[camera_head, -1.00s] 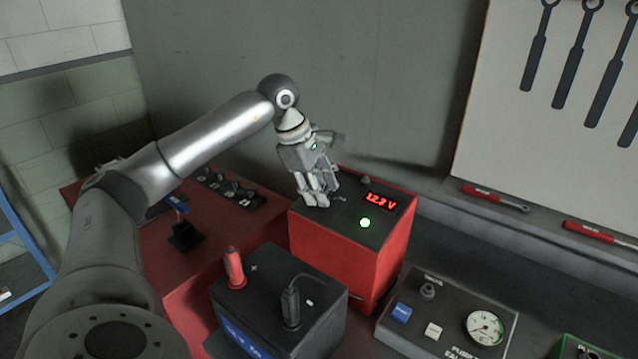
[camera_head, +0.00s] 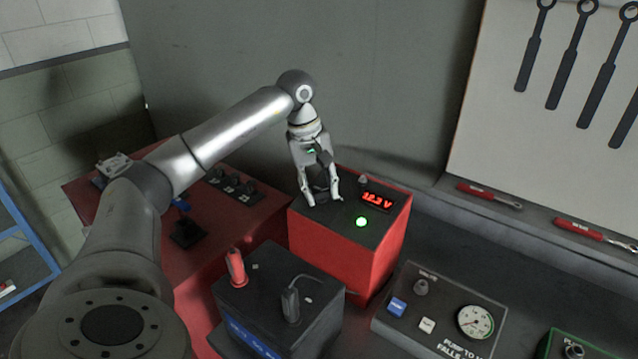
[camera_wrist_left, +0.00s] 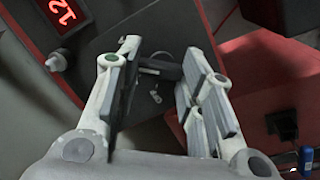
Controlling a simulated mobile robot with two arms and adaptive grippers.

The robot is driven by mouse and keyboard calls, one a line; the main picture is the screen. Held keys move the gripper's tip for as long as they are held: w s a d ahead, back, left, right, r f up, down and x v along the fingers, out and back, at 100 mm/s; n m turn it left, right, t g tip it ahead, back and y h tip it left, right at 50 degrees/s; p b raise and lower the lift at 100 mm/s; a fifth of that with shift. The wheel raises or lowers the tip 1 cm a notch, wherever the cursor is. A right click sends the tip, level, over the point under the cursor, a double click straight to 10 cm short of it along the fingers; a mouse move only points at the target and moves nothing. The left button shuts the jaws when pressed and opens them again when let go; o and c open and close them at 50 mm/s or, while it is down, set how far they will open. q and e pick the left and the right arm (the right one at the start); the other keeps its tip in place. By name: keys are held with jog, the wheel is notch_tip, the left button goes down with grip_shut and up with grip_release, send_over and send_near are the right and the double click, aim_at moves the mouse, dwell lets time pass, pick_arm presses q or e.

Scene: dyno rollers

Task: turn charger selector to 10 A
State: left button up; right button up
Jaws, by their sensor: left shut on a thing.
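The charger (camera_head: 350,248) is a red box with a dark top, a red display (camera_head: 378,198) that seems to read 12.3 V and a lit green light (camera_head: 362,222). My left gripper (camera_head: 323,200) points down over the left part of its top. In the left wrist view, my left gripper (camera_wrist_left: 160,58) has its fingers on either side of a dark knob, the selector (camera_wrist_left: 162,70), and is shut on it. The fingers hide most of the selector in the head view. Its setting cannot be read. My right gripper is out of view.
A black battery (camera_head: 275,295) with a red clamp (camera_head: 236,267) and a dark clamp (camera_head: 290,303) stands in front of the charger. A gauge panel (camera_head: 450,312) is at the right. A small grey knob (camera_head: 363,180) stands by the display.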

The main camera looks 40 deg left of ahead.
pick_arm(q)
jog(key=shift+m, duration=1)
jog(key=o, duration=1)
jog(key=r, duration=0.4)
jog(key=s+a+r, duration=0.1)
jog(key=r, duration=0.7)
jog(key=shift+s+a, duration=0.15)
jog(key=shift+s, duration=0.05)
